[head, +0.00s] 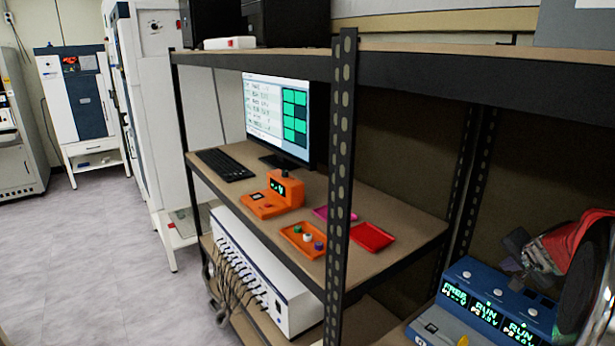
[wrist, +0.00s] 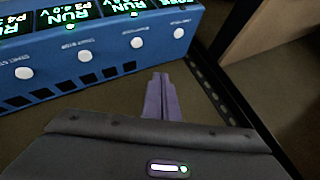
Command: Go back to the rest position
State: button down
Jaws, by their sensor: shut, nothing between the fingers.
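My gripper (wrist: 158,82) shows in the wrist view, its two purplish-grey fingers together with nothing between them. It points at a gap between a blue instrument (wrist: 95,50) and a dark shelf post on the right. The blue instrument, with several lit displays and white knobs, also shows at the lower right of the head view (head: 479,301). In the head view my arm enters from the right edge, just behind and above this instrument. The fingertips are hard to make out there.
A perforated black post (head: 341,150) stands in front of the shelf. On the shelf (head: 395,205) are a monitor (head: 277,115), a keyboard (head: 225,165), an orange device (head: 272,195), an orange tray (head: 303,228) with small vials, and a red tray (head: 372,237). Open floor (head: 80,250) lies left.

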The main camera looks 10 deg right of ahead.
jog(key=s+a+f+n+g+y, duration=0.15)
jog(key=s+a, duration=0.25)
jog(key=a, duration=0.4)
jog(key=s+a+n+g+y, duration=0.1)
jog(key=s+a+n, duration=0.2)
jog(key=a, duration=0.5)
jog(key=s+a+f+n+g+y, duration=0.15)
jog(key=s+a, duration=0.25)
jog(key=a, duration=0.5)
jog(key=s+a+r+n, duration=0.2)
jog(key=s+a, duration=0.1)
jog(key=a, duration=0.3)
jog(key=s+a+r+n+t, duration=0.1)
jog(key=s+a+n, duration=0.2)
jog(key=a, duration=0.3)
jog(key=s+a+r+n, duration=0.2)
jog(key=s+a+n, duration=0.1)
jog(key=s+a, duration=0.2)
jog(key=shift+a+r+t, duration=0.3)
jog(key=shift+a+r, duration=0.05)
jog(key=shift+a, duration=0.6)
